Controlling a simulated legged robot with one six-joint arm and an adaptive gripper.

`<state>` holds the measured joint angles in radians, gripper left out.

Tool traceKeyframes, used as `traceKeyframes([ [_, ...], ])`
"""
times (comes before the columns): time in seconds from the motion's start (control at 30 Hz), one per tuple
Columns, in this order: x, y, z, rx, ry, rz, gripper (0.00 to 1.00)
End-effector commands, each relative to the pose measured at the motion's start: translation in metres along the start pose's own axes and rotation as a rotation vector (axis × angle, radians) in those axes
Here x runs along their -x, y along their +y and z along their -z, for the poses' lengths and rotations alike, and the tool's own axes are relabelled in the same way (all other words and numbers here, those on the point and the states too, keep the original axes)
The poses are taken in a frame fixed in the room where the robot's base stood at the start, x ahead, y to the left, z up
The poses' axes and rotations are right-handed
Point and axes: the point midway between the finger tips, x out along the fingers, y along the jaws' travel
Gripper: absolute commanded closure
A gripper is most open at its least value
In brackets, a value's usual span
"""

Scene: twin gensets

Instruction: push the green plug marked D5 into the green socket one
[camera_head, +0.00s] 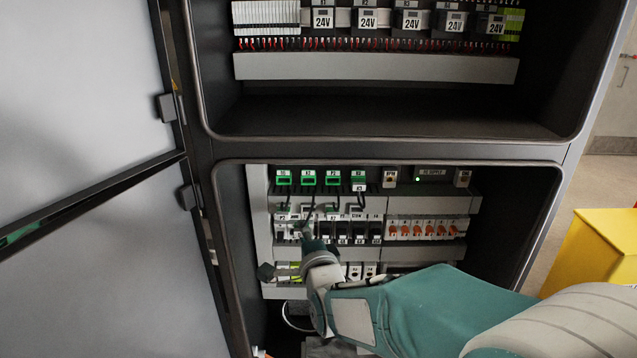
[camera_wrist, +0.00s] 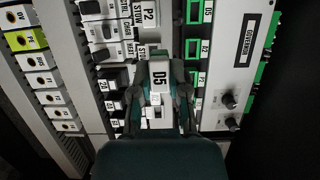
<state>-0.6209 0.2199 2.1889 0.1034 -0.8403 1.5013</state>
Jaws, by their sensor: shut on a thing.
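My gripper (camera_head: 304,228) is in the lower cabinet bay, in front of the row below the green sockets. In the wrist view my gripper (camera_wrist: 159,70) is shut on the plug marked D5 (camera_wrist: 158,82), a pale block held between both fingers. In the head view the plug is too small to tell from the gripper. Green-framed sockets stand in a row above: the leftmost (camera_head: 284,178), a second (camera_head: 308,178), a third (camera_head: 333,178) and a fourth (camera_head: 358,175) with a block and cable at it.
An upper bay holds several 24V units (camera_head: 367,19). Orange-marked breakers (camera_head: 417,229) sit right of my gripper. Black cables hang below the sockets. An open grey door (camera_head: 80,80) stands at the left, a yellow box (camera_head: 600,245) at the right.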

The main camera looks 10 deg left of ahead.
Motion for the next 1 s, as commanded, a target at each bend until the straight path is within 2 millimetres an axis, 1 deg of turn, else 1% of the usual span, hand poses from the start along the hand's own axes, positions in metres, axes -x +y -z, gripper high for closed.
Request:
traceKeyframes([
  [0.2, -0.003, -0.011, -0.009, -0.002, -0.002, 0.003, 1.0],
  [1.0, -0.012, -0.047, -0.039, -0.001, -0.001, 0.002, 1.0],
])
